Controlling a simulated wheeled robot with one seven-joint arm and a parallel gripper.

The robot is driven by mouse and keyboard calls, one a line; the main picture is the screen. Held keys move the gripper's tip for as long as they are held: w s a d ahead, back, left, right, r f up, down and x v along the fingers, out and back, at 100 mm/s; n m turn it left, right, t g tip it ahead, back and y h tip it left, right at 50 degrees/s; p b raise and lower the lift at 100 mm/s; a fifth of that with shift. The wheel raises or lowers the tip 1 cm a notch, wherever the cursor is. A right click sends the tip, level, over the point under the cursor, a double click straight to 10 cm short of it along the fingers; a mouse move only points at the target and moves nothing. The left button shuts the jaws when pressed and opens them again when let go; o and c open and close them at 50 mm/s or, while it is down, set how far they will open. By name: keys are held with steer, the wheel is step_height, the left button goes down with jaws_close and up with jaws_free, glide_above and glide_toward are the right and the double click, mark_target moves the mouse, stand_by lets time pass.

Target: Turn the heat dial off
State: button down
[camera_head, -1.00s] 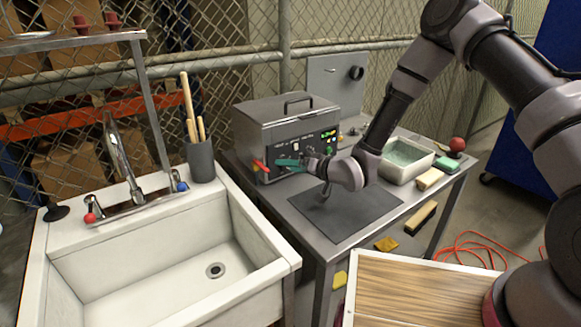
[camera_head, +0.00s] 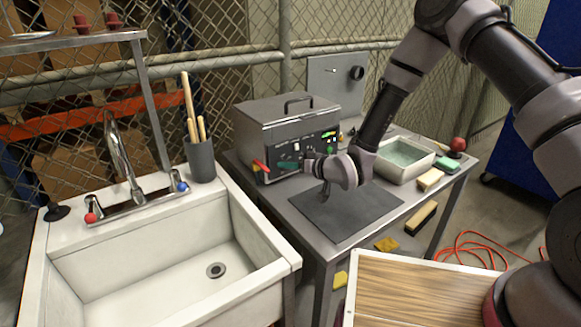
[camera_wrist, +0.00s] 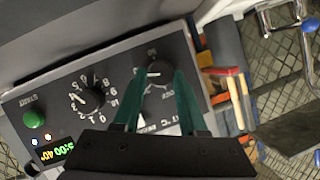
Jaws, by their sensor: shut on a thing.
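The grey heat-bath box (camera_head: 288,118) stands on the bench with its dark control panel (camera_head: 285,150) facing me. In the wrist view, the teal fingers of my gripper (camera_wrist: 158,82) are shut on a dark round dial (camera_wrist: 155,74), one finger on each side; I take it to be the heat dial. Its lettering is partly hidden and too small to read surely. A second dial (camera_wrist: 91,99) with numbers around it sits beside it, untouched. In the head view my gripper (camera_head: 290,164) is at the panel, and my wrist hides part of it.
A green start button (camera_wrist: 34,119) and a lit green display (camera_wrist: 52,153) share the panel. A red-handled valve (camera_head: 261,166) is at the panel's left. A white sink (camera_head: 240,268) is left of the bench. A tub (camera_head: 405,160) stands to the right.

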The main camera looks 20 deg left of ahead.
steer(key=n, duration=0.1)
steer(key=n+t+h, duration=0.1)
steer(key=n+t, duration=0.1)
steer(key=shift+s+a+r+n+h, duration=0.15)
steer(key=shift+s+a+n+h, duration=0.1)
steer(key=shift+n+h, duration=0.15)
steer(key=n, duration=0.1)
steer(key=n+t+h, duration=0.1)
steer(key=n+t, duration=0.1)
steer(key=shift+s+a+n+h, duration=0.2)
steer(key=shift+s+n+h, duration=0.05)
steer(key=shift+n+h, duration=0.05)
steer(key=n+t, duration=0.2)
steer(key=n+h, duration=0.1)
steer(key=shift+s+a+f+n+t, duration=0.1)
steer(key=shift+s+f+n+t, duration=0.05)
steer(key=shift+f+n+t, duration=0.35)
steer(key=shift+n+t, duration=0.8)
steer(key=shift+n, duration=0.9)
steer(key=shift+c, duration=2.2)
jaws_free()
